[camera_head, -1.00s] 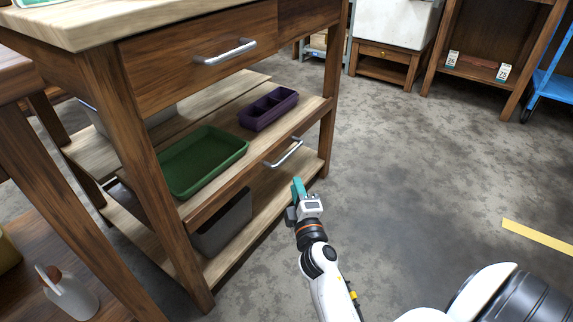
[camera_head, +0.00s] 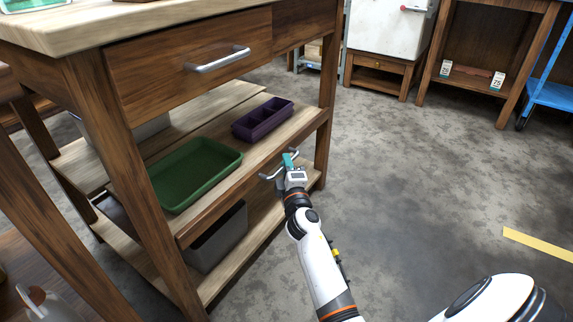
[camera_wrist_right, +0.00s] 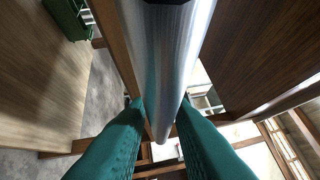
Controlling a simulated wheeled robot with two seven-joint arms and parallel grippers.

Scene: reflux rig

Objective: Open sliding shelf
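The sliding shelf (camera_head: 258,158) is a wooden board under the drawer of the workbench, with a green tray (camera_head: 195,174) and a purple divided tray (camera_head: 262,118) on it. It appears pushed in. Its metal bar handle (camera_head: 267,176) is on the front edge. My right gripper (camera_head: 289,161) is at this handle. In the right wrist view, the handle bar (camera_wrist_right: 172,60) runs between the teal fingers of my right gripper (camera_wrist_right: 161,112). The fingertips lie close on both sides of it; whether they press on it is not clear. My left gripper is not in view.
A closed drawer with its own handle (camera_head: 219,60) is above the shelf. A grey bin (camera_head: 217,239) stands on the lower board. The bench's front right leg (camera_head: 325,140) is close to my right gripper. The concrete floor (camera_head: 410,170) to the right is clear.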

